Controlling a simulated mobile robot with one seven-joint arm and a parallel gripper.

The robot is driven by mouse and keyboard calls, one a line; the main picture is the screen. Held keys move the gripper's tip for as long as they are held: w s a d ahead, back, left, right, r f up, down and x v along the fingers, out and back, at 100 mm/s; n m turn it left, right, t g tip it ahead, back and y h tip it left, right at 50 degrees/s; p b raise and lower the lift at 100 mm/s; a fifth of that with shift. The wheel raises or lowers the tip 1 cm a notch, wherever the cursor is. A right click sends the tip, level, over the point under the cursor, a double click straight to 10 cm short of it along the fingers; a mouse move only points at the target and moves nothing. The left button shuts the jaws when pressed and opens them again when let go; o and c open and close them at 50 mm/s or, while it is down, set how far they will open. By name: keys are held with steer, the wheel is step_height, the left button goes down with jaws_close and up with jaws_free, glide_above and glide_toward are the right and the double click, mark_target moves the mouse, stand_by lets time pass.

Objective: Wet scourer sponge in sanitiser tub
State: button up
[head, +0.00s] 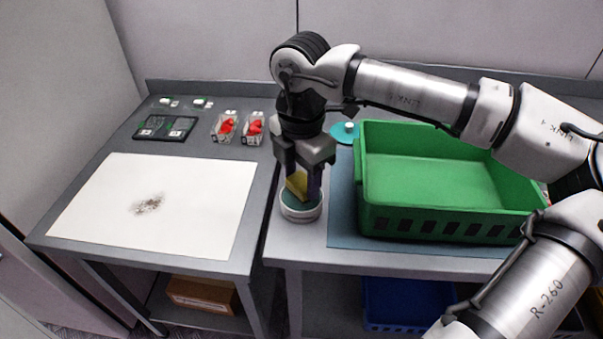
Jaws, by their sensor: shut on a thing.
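The scourer sponge (297,186) is yellow and is held tilted between the fingers of my gripper (304,188). My gripper points down and is shut on the sponge. The sanitiser tub (300,213) is a small round white tub with blue-green inside, at the front left corner of the right-hand table. The sponge is over the tub's mouth, its lower end at or within the rim. I cannot tell how deep the sponge sits or whether it touches the liquid.
A green crate (440,220) stands on a blue mat right of the tub. On the left table are a white board (110,205) with a dark smudge, two punnets of red berries (239,127) and a black tray (165,127).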

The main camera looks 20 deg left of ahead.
mark_target(301, 181)
steer(key=shift+f+b, duration=0.45)
steer(key=shift+b, duration=0.35)
stand_by(1.9)
steer(key=shift+r, duration=0.1)
steer(key=shift+r+p, duration=1.75)
steer(key=shift+r, duration=1.7)
